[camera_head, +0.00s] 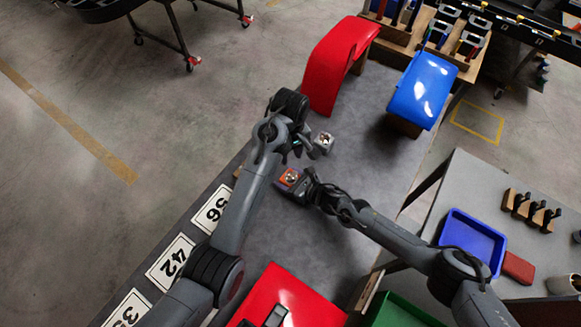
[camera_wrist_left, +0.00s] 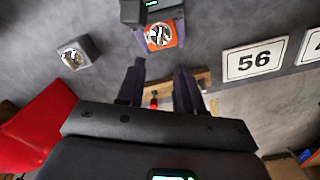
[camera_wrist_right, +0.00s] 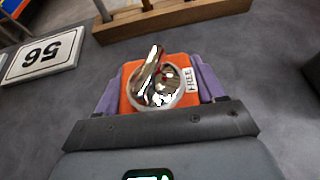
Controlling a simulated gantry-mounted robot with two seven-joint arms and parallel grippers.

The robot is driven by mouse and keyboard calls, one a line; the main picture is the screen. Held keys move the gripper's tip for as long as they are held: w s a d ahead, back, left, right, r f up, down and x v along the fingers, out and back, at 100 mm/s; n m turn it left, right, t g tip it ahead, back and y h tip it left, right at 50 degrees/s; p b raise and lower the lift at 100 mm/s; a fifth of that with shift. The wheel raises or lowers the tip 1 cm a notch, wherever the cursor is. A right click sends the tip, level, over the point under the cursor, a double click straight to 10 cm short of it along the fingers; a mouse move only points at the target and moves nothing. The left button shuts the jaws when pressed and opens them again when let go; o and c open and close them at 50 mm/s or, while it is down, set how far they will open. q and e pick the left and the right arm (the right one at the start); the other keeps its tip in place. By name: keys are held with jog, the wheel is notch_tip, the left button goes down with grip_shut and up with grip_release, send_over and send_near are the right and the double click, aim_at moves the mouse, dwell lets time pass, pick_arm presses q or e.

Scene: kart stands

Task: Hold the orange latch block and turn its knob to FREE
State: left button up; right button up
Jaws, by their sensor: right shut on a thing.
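The orange latch block (camera_head: 291,178) is on the grey stand top, held between the fingers of my right gripper (camera_head: 293,182). In the right wrist view the orange block (camera_wrist_right: 127,104) sits between the purple fingers. Its shiny metal knob (camera_wrist_right: 158,85) has its lever pointing up, slightly left of centre. The FREE label (camera_wrist_right: 190,80) is on the block's right side, and the lever does not point at it. My left gripper (camera_wrist_left: 158,88) is open and empty, apart from the block. The block's orange face (camera_wrist_left: 163,36) shows beyond its fingertips.
A grey block with a metal knob (camera_head: 324,140) stands close by. A wooden rack (camera_wrist_right: 170,20) lies near the left gripper's fingers. Red (camera_head: 335,60) and blue (camera_head: 423,90) panels stand farther back. Number plates line the left edge.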

aim_at(291, 174)
pick_arm(q)
notch_tip(291, 174, down, 11)
dwell(0.5)
jog(key=shift+c, duration=0.3)
grip_shut()
